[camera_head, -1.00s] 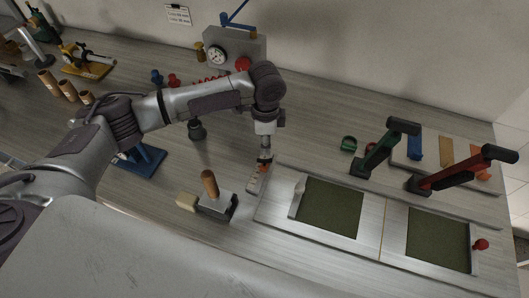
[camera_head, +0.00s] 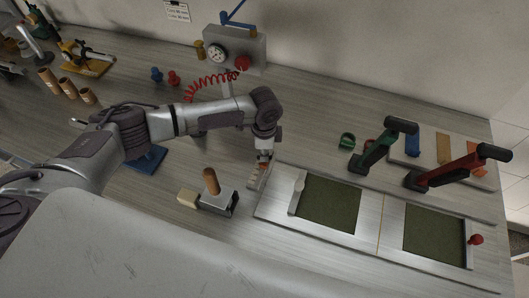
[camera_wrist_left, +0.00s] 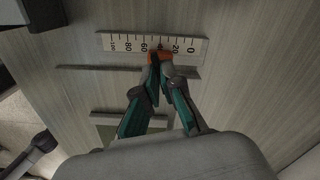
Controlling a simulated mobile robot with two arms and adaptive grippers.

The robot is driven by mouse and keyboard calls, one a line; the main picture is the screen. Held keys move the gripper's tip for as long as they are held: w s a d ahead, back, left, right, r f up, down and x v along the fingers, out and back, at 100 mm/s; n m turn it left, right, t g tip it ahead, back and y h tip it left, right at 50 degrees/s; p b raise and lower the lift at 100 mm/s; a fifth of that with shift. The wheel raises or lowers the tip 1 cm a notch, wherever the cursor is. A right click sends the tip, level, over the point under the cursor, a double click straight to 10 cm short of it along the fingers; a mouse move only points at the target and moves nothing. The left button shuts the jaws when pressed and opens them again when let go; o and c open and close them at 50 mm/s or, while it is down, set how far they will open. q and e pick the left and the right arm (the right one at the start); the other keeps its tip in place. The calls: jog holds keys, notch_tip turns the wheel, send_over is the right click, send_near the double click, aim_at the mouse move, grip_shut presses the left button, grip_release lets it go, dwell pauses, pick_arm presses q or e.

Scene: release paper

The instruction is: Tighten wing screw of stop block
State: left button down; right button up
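My left gripper (camera_head: 265,158) points down at the small ruler strip (camera_head: 254,182) on the bench. In the left wrist view the ruler (camera_wrist_left: 108,42) shows numbers from 0 to 100. My right gripper is out of view.
A metal block with a wooden handle (camera_head: 211,182) stands left of the ruler. To the right lie framed green panels (camera_head: 330,204), with a green lever (camera_head: 380,149) and a red lever (camera_head: 460,167) behind. A gauge box (camera_head: 236,50) with a red coiled hose stands at the back.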

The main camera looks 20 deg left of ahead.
pick_arm(q)
jog(key=shift+m, duration=1.2)
jog(key=c, duration=1.3)
grip_release()
notch_tip(320, 180, up, 12)
jog(key=shift+r, duration=0.1)
jog(key=shift+s, duration=0.1)
